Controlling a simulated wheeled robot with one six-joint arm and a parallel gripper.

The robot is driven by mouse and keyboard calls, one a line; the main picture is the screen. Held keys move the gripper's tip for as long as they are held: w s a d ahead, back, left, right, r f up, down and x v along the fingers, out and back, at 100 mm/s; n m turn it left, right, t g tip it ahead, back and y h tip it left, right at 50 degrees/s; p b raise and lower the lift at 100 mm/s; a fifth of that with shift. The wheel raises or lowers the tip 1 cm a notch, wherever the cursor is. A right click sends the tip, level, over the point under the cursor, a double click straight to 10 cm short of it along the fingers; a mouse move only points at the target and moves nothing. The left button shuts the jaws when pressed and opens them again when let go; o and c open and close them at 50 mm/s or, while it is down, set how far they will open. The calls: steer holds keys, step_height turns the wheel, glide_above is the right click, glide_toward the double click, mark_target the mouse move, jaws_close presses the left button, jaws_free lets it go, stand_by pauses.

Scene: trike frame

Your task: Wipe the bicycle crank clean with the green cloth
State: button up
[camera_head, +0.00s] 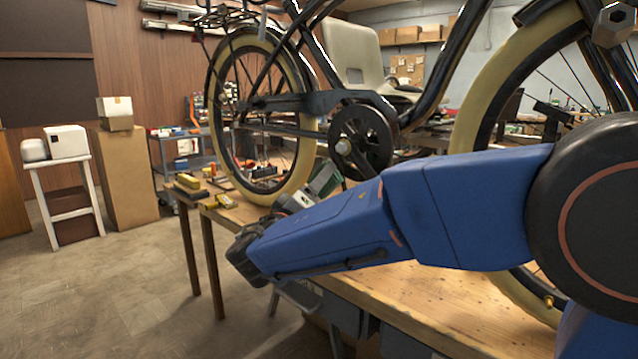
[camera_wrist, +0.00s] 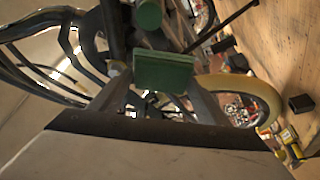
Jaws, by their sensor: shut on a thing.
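The green cloth (camera_wrist: 163,71) looks like a folded, flat block and is pinched between the two fingers of my gripper (camera_wrist: 160,86) in the wrist view. In the head view, the cloth (camera_head: 325,180) shows small and dark green at my gripper (camera_head: 318,188), above the workbench. The bicycle crank (camera_head: 343,148) with its dark round chainring (camera_head: 362,135) is just above and right of the cloth in this view. I cannot tell whether the cloth touches it. A green cylinder (camera_wrist: 148,14) shows beyond the cloth in the wrist view. The crank is hard to make out there.
The trike's tan-tyred rear wheel (camera_head: 309,120) and front wheel (camera_head: 480,100) stand either side of the crank. Yellow tools (camera_head: 222,200) lie at the left end of the wooden workbench (camera_head: 400,290). The floor at left is clear before a white side table (camera_head: 60,165).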

steer(key=shift+w+d, duration=0.9)
steer(key=shift+w, duration=0.2)
steer(key=shift+w+d, duration=0.85)
steer(key=shift+w, duration=0.2)
steer(key=shift+w+d, duration=0.55)
steer(key=shift+w, duration=0.15)
steer(key=shift+w+a+r, duration=0.35)
steer(key=shift+a+r, duration=0.2)
steer(key=shift+r, duration=0.05)
steer(key=shift+w+a+r, duration=0.35)
steer(key=shift+a+r, duration=0.15)
steer(key=shift+r, duration=0.05)
steer(key=shift+w+a+r, duration=0.4)
steer(key=shift+a+r, duration=0.1)
steer(key=shift+r, duration=0.1)
steer(key=shift+w+a+r, duration=0.4)
steer(key=shift+a+r, duration=0.05)
steer(key=shift+r, duration=0.1)
steer(key=shift+s+d+f, duration=0.5)
steer(key=shift+d+f, duration=0.2)
steer(key=shift+f, duration=0.05)
steer(key=shift+s+d+f, duration=0.5)
steer(key=shift+d+f, duration=0.15)
steer(key=shift+f, duration=0.15)
steer(key=shift+s+d+f, duration=0.5)
steer(key=shift+d+f, duration=0.2)
steer(key=shift+f, duration=0.05)
